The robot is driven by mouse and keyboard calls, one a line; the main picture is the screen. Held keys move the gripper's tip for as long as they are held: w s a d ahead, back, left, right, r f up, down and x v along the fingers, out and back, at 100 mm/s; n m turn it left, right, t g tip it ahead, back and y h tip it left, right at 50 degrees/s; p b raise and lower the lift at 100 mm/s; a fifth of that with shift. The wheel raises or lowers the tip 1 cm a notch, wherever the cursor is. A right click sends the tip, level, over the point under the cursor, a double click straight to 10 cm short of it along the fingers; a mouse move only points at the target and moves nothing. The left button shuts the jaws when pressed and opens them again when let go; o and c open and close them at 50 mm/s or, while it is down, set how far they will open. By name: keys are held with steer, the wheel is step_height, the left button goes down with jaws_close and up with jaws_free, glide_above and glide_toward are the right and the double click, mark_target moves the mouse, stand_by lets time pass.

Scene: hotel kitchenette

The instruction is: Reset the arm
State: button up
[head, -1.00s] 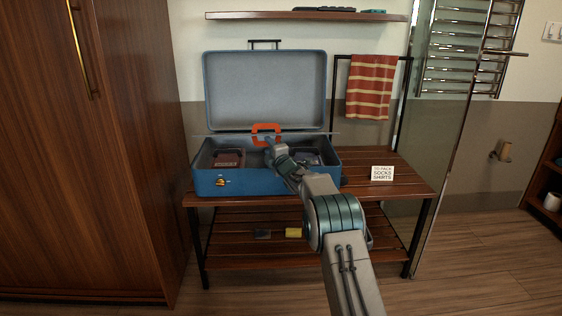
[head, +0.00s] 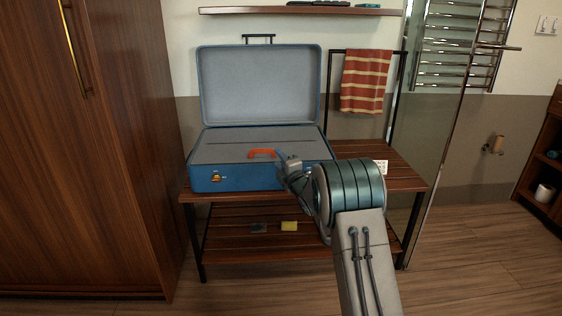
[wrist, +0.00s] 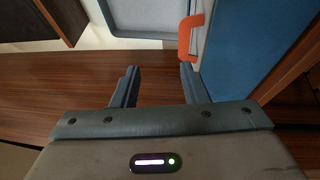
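The blue suitcase (head: 262,178) stands on the wooden luggage rack with its grey-lined lid (head: 260,88) raised. A grey panel (head: 225,147) with an orange handle (head: 262,153) lies flat across its lower half and hides what is inside. My gripper (wrist: 158,68) is open with nothing between its fingers. In the head view it is at the suitcase's right front, just right of the handle, and my arm partly blocks it. In the wrist view the orange handle (wrist: 187,38) shows beyond the right fingertip, seemingly apart from it.
The luggage rack (head: 405,180) has a lower shelf with a yellow item (head: 289,225) and a dark item (head: 258,227). A striped towel (head: 366,80) hangs behind. A small sign (head: 382,167) is partly hidden by my arm. A wardrobe (head: 75,140) stands left; open floor (head: 470,270) lies right.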

steer(key=shift+s+d, duration=0.15)
steer(key=shift+s, duration=0.2)
steer(key=s+d+r+m+g+h+p, duration=0.35)
steer(key=s+r+m+p, duration=0.25)
steer(key=s+r+p, duration=0.4)
steer(key=s+d+r+m+g+h+p, duration=0.2)
steer(key=s+d+r+m+h+p, duration=0.35)
steer(key=r, duration=0.65)
steer(key=s+r+m+g+p, duration=0.3)
steer(key=s+p, duration=0.3)
steer(key=s, duration=0.5)
steer(key=s+r+m+g+y+p, duration=0.1)
steer(key=s+r+m+g+p, duration=0.2)
steer(key=s, duration=0.9)
steer(key=s+r+m+g+p, duration=0.3)
steer(key=s+r+m+p, duration=0.2)
steer(key=s+p, duration=0.6)
steer(key=shift+s+a+r+m, duration=0.15)
steer(key=shift+s+r+m, duration=0.3)
steer(key=shift+s, duration=0.25)
steer(key=shift+g, duration=0.25)
